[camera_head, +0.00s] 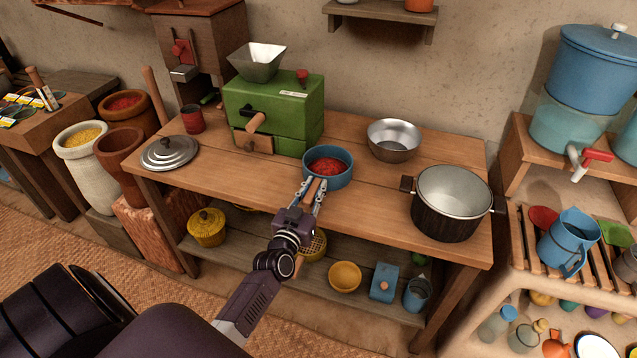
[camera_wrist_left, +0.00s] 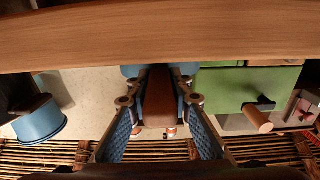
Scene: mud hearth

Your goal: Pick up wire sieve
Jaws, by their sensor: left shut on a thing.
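A round blue vessel (camera_head: 341,181) with red inside stands on the wooden table, near its front edge. A brown wooden handle (camera_wrist_left: 158,98) points from it toward me. My left gripper (camera_head: 314,187) is shut on this handle, with one finger on each side. Only a little blue shows behind the handle in the left wrist view. I cannot tell from its look whether this is the wire sieve. A yellow perforated item (camera_head: 314,246) lies on the lower shelf, partly hidden by my left arm. My right gripper is not in view.
A green mill (camera_head: 290,105) stands close behind the vessel. A metal bowl (camera_head: 393,143) and a large dark pot (camera_head: 447,212) stand to its right. A lid (camera_head: 170,152) and a red cup (camera_head: 193,119) are at the left. The front middle of the table (camera_head: 240,175) is clear.

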